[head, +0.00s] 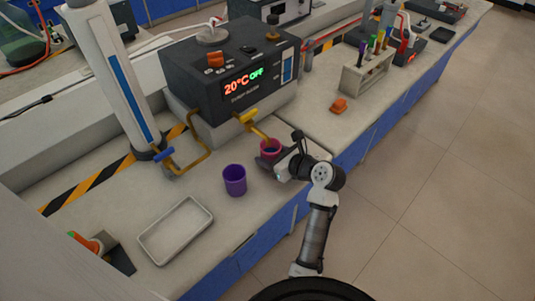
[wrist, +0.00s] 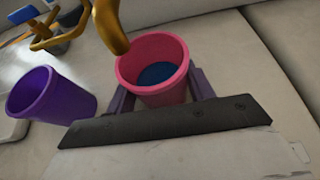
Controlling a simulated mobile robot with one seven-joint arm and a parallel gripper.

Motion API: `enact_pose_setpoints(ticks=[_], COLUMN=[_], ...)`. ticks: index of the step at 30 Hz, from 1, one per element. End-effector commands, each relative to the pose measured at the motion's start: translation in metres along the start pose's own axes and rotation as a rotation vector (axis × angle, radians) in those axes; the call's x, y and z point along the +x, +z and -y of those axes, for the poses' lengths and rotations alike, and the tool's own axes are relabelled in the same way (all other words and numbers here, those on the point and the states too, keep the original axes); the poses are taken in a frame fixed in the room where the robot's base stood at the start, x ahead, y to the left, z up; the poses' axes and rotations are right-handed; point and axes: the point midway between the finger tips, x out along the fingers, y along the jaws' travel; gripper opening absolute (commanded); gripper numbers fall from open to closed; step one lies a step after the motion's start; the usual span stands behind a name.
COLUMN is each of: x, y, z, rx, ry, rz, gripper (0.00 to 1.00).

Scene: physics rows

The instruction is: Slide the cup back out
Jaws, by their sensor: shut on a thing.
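A pink cup (head: 270,148) stands upright on the bench under the yellow spout (head: 255,129) of the dark machine. In the wrist view the pink cup (wrist: 152,92) has dark blue liquid inside. My gripper (head: 276,154) is shut on the pink cup, with one finger on each side of it. The spout's end (wrist: 112,30) reaches over the cup's left rim in the wrist view. The fingertips are partly hidden behind the cup.
A purple cup (head: 235,180) stands to the left of the pink cup, and a white tray (head: 175,230) lies further left. The machine (head: 230,70) reads 20°C OFF. A tube rack (head: 367,72) and an orange object (head: 339,105) are to the right. Bare bench lies around the purple cup.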

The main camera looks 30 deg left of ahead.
Motion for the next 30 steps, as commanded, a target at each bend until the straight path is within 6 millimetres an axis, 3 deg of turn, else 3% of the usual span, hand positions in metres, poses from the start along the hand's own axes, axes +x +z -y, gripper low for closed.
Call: enact_pose_setpoints(ticks=[30], x=[0.000], y=[0.001], z=[0.041], rx=[0.001], ry=[0.000], rz=[0.001], gripper=[0.42])
